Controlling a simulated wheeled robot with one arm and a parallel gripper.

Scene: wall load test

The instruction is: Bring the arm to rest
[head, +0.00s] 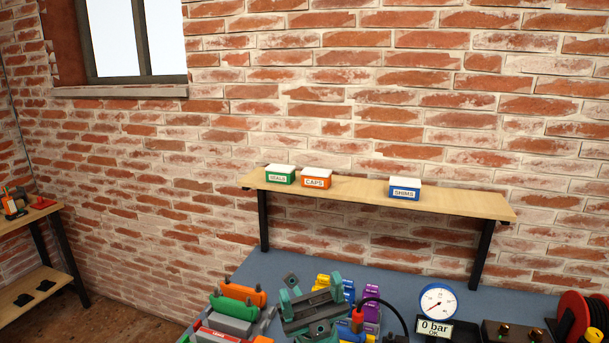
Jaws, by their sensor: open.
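My arm and my gripper do not show in the head view, so how the arm is held cannot be seen. The blue-grey workbench (240,273) runs along the bottom of the view below a brick wall. A teal and dark grey fixture (312,308) stands on the bench at the bottom middle, its lower part cut off by the picture edge.
A wooden wall shelf (345,189) carries boxes labelled CAPS (317,180), SHIMS (405,190) and a green one (280,176). Around the fixture stand orange (240,292), purple (372,306) and other coloured parts, a gauge (438,301) and a red reel (574,317).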

